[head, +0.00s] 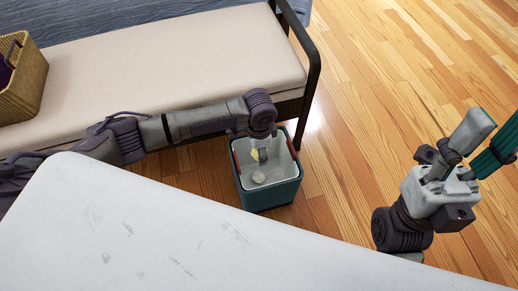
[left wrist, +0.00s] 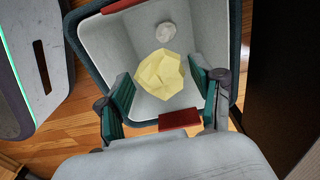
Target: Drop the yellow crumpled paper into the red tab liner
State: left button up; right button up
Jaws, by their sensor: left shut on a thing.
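The red tab liner is a teal bin with a pale inside and red tabs on its rim (head: 270,197); it stands on the floor between bench and table. In the left wrist view its pale inner wall (left wrist: 105,45) and two red tabs show. My left gripper (head: 262,154) points down at the bin's mouth. It is shut on the yellow crumpled paper (left wrist: 160,73), held between its teal-padded fingers over the bin's inside. A bit of the yellow paper (head: 254,155) shows in the head view. My right gripper (head: 498,128) is at the right, fingers apart, seemingly empty.
A white crumpled ball (head: 259,177) lies inside the bin. A cream bench (head: 170,60) with a dark frame stands behind, with a wicker basket (head: 25,85) at its left. A white table (head: 150,230) fills the front. Wooden floor (head: 390,90) is clear at right.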

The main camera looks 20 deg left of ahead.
pick_arm(q)
jog(key=o, duration=0.8)
notch_tip(320, 180, up, 12)
dwell(0.4)
dwell(0.4)
